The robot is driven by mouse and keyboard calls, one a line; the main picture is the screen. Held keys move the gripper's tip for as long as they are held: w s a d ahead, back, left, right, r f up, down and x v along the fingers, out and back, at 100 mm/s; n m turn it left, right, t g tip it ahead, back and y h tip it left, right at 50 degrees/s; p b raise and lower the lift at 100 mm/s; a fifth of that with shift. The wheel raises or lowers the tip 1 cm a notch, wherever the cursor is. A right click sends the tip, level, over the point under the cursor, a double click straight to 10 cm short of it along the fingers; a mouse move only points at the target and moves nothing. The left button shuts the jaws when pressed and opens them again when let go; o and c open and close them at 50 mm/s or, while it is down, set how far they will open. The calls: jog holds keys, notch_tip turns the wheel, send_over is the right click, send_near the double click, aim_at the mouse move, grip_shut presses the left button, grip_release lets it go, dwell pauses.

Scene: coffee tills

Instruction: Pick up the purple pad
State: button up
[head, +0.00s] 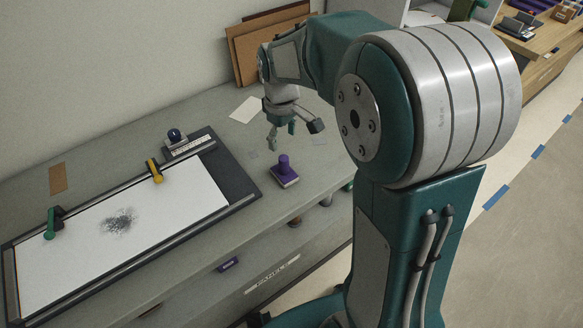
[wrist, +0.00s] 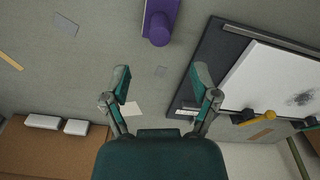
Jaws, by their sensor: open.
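The purple pad (head: 285,173) is a small block with a purple knob on top and a pale lower edge. In the head view it stands upright on the grey-green bench, right of the drawing board. In the wrist view the purple pad (wrist: 160,25) is at the top middle, partly cut off by the frame edge. My gripper (head: 282,137) is above the bench, toward the wall from the pad and apart from it. In the wrist view my gripper (wrist: 160,76) has its two teal fingers spread, with nothing between them.
A drawing board (head: 245,184) with a white sheet (head: 180,205) lies left of the pad. Brown boards (head: 262,45) lean against the wall. Bench around the pad is mostly clear.

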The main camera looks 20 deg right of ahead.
aim_at(284, 158)
jog(key=f, duration=0.2)
jog(key=a+f, duration=0.1)
jog(key=f, duration=0.1)
jog(key=shift+a+f, duration=0.15)
jog(key=f, duration=0.1)
jog(key=d+f, duration=0.1)
jog(key=f, duration=0.1)
jog(key=d+f, duration=0.1)
jog(key=f, duration=0.1)
jog(key=shift+a+f, duration=0.15)
jog(key=shift+f, duration=0.1)
jog(key=shift+a+f, duration=0.1)
jog(key=shift+a, duration=0.3)
jog(key=shift+d, duration=0.25)
grip_shut()
